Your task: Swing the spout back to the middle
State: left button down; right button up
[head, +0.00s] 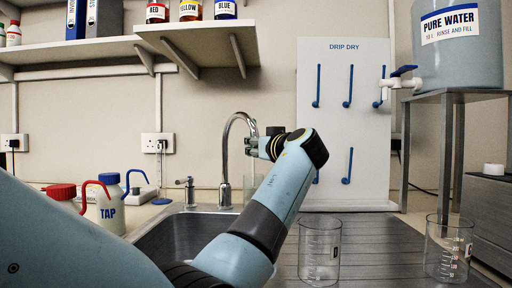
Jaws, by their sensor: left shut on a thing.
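The chrome gooseneck spout (226,146) rises at the back of the sink and arches over to the right. My left gripper (255,146) is at the downturned end of the spout and is shut on it. The gripper and wrist hide part of that end. My left arm crosses the front of the view from the lower left and then reaches up to the spout. My right gripper is not in view.
The steel sink (170,243) lies below, partly hidden by my arm. A tap handle (188,190) stands left of the spout. A glass beaker (320,250) and another beaker (447,250) stand on the ribbed drainer. A drip-dry board (335,110) is behind.

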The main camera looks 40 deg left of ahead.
pick_arm(q)
jog(key=shift+f, duration=0.1)
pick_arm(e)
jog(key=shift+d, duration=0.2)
pick_arm(q)
jog(key=shift+s+m+t+h+p, duration=0.3)
jog(key=shift+s+t+p, duration=0.1)
jog(key=shift+p, duration=0.15)
jog(key=s+a+m+t+h+p, duration=0.5)
jog(key=s+a+t+h+p, duration=0.1)
jog(key=s+p, duration=0.1)
jog(key=shift+s+a+f+m+h, duration=0.25)
jog(key=shift+s+a+m+h, duration=0.05)
jog(key=shift+s+a+m, duration=0.15)
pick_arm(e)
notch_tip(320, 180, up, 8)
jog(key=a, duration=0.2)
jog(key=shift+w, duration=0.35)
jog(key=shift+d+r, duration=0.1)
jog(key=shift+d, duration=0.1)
